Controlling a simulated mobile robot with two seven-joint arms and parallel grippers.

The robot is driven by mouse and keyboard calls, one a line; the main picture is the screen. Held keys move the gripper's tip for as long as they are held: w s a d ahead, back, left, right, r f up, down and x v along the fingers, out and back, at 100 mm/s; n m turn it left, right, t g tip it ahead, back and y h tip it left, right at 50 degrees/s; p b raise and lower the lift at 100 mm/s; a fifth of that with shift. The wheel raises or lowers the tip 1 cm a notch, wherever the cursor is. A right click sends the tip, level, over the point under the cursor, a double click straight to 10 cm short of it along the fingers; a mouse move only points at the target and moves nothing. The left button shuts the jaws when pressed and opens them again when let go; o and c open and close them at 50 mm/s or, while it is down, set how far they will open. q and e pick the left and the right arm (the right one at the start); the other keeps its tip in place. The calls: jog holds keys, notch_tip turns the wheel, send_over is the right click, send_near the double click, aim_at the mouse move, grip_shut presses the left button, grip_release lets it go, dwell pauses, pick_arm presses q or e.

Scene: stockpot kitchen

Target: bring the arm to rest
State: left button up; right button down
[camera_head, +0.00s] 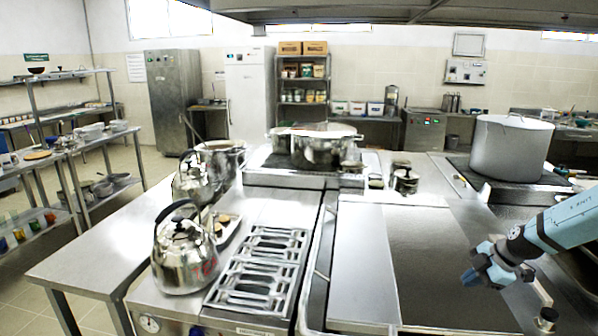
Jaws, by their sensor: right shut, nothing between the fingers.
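My right arm (563,222), light blue, reaches in from the right edge in the head view. My right gripper (471,277) is at its end, dark with blue fingertips. It is shut and holds nothing. It is over the right part of the steel counter (440,245), apart from the pots. My left gripper is not in view.
A large lidded stockpot (511,150) stands behind my right arm. A shiny kettle (183,255) stands at the front left beside a metal grate (262,262). Several pots, including a wide one (322,148), stand farther back. The flat counter left of my gripper is clear.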

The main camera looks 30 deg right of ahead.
jog(key=a+f+m+t+y+b, duration=0.1)
jog(key=a+f+t+y+b, duration=0.25)
jog(key=a+f, duration=2.1)
pick_arm(q)
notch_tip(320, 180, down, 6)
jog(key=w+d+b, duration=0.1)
jog(key=b, duration=0.4)
pick_arm(e)
jog(key=s+a+f+m+t+h, duration=0.1)
jog(key=s+a+f+m, duration=0.3)
jog(key=a, duration=0.8)
jog(key=s+a+f+m+h, duration=0.25)
jog(key=a+m, duration=0.25)
jog(key=a, duration=0.8)
pick_arm(q)
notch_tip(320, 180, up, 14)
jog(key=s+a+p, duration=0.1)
jog(key=p, duration=1.6)
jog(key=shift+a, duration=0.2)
pick_arm(e)
notch_tip(320, 180, up, 14)
jog(key=s+d, duration=0.1)
jog(key=shift+s+t+y, duration=0.2)
jog(key=shift+t+y, duration=0.15)
jog(key=shift+y, duration=0.05)
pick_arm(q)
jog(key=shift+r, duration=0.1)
pick_arm(e)
jog(key=shift+r, duration=0.1)
